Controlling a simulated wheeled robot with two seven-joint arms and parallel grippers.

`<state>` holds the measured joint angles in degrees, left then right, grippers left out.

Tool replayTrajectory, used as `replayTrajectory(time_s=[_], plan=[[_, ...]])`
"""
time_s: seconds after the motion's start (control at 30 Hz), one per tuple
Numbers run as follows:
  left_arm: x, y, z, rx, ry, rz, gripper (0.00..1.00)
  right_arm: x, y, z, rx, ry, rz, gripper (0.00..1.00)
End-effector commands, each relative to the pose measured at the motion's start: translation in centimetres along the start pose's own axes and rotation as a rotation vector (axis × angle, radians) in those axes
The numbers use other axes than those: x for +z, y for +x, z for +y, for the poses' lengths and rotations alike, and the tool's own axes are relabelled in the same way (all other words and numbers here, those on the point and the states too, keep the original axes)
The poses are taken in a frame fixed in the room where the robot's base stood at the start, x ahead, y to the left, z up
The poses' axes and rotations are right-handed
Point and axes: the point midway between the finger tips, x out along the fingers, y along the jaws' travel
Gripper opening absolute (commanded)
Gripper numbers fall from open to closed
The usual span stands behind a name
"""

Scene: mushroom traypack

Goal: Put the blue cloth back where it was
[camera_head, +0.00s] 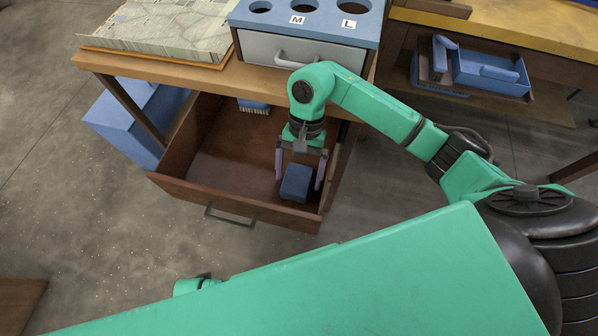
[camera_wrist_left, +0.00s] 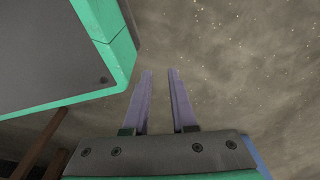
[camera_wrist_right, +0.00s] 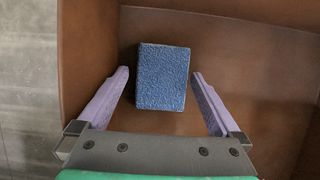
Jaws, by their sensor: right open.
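The blue cloth (camera_head: 296,182), a folded textured block, lies on the floor of the open brown drawer (camera_head: 215,192), near its front right corner. My right gripper (camera_head: 298,184) points down into the drawer and is open, with one purple finger on each side of the cloth. In the right wrist view the cloth (camera_wrist_right: 162,77) sits between and slightly beyond the open fingertips (camera_wrist_right: 161,74), with a gap on both sides. My left gripper (camera_wrist_left: 160,72) shows only in its own wrist view, with its fingers apart and nothing between them, above the grey floor.
A blue brush (camera_head: 253,104) lies at the back of the drawer. Above stand a blue-topped unit (camera_head: 330,22) with holes marked M and L, and a patterned board (camera_head: 165,25). A blue box (camera_head: 125,125) is left of the drawer. Blue trays (camera_head: 490,72) stand at right.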

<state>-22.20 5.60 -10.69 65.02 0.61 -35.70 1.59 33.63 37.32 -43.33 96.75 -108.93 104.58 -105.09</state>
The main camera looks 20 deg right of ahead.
Motion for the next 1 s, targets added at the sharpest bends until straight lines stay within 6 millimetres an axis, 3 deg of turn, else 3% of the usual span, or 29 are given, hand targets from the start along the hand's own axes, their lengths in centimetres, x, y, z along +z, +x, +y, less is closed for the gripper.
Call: replayTrajectory(time_s=[0.07, 0.33, 0.5, 1.0], plan=[[1.0, 0.4, 0.0, 0.000, 0.002, -0.014, 0.25, 0.0, -1.1, -0.1, -0.002, 0.000, 0.003, 1.00], [0.8, 0.3, 0.0, 0.000, 0.002, -0.008, 0.25, 0.0, -8.6, -0.1, -0.004, 0.000, 0.005, 1.00], [0.7, 0.3, 0.0, -0.001, 0.003, -0.005, 0.25, 0.0, -11.6, 0.0, -0.001, 0.001, 0.002, 1.00], [1.3, 0.5, -0.1, -0.001, 0.003, -0.014, 0.25, 0.1, -12.2, 0.0, 0.000, 0.000, -0.001, 1.00]])
